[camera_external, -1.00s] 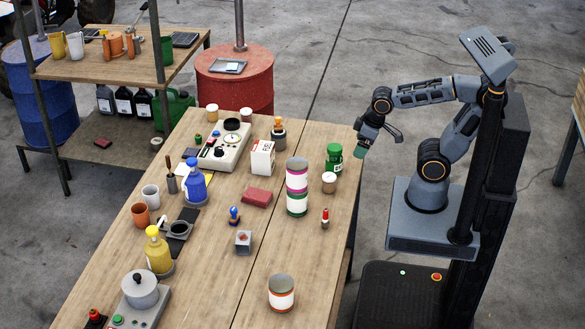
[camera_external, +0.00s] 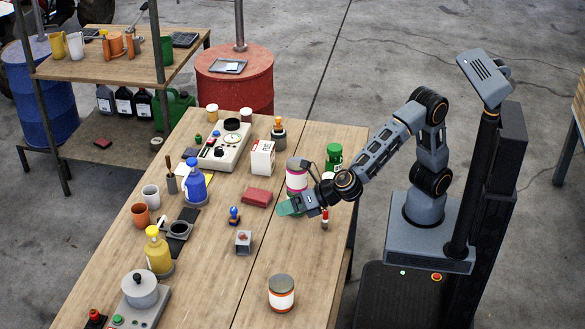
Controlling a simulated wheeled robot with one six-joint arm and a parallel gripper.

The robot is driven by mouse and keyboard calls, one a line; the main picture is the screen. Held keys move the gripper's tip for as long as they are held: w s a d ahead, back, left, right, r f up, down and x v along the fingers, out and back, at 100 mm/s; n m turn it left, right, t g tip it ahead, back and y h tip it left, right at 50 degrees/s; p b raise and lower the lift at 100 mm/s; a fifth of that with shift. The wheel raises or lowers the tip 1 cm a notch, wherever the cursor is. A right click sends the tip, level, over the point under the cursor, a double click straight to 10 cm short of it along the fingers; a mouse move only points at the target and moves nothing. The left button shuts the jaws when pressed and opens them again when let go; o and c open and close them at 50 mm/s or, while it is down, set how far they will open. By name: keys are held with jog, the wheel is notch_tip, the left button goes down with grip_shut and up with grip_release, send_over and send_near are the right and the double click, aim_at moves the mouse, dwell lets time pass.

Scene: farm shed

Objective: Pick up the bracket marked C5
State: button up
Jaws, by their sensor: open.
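No marking C5 can be read in this view, and I cannot pick out the bracket with certainty. A small grey block-like piece with a reddish top (camera_external: 244,241) lies on the wooden table (camera_external: 215,285) and could be a metal part. My gripper (camera_external: 298,203) is open over the right half of the table, to the upper right of that piece and apart from it. A pale green part shows at its tip. My gripper hides the lower part of the can stack (camera_external: 297,180) with the pink band.
Close by are a dark red block (camera_external: 257,197), a blue-knobbed stamp (camera_external: 234,215), a red-tipped item (camera_external: 324,222) and a green jar (camera_external: 334,158). An orange-banded can (camera_external: 281,293) stands nearer the front.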

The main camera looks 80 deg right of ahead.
jog(key=f+n, duration=0.2)
jog(key=f+n+b, duration=0.1)
jog(key=f+n, duration=0.1)
jog(key=a+f+n+h+b, duration=0.1)
jog(key=f+n, duration=0.2)
jog(key=shift+t, duration=0.4)
jog(key=shift+w+f, duration=0.15)
jog(key=shift+w, duration=0.15)
send_near(246, 238)
jog(key=x, duration=0.4)
jog(key=shift+w+a+f, duration=0.1)
jog(key=shift+w, duration=0.1)
jog(key=shift+x, duration=2.8)
jog(key=shift+c, duration=0.3)
jog(key=c, duration=0.9)
jog(key=shift+c, duration=0.4)
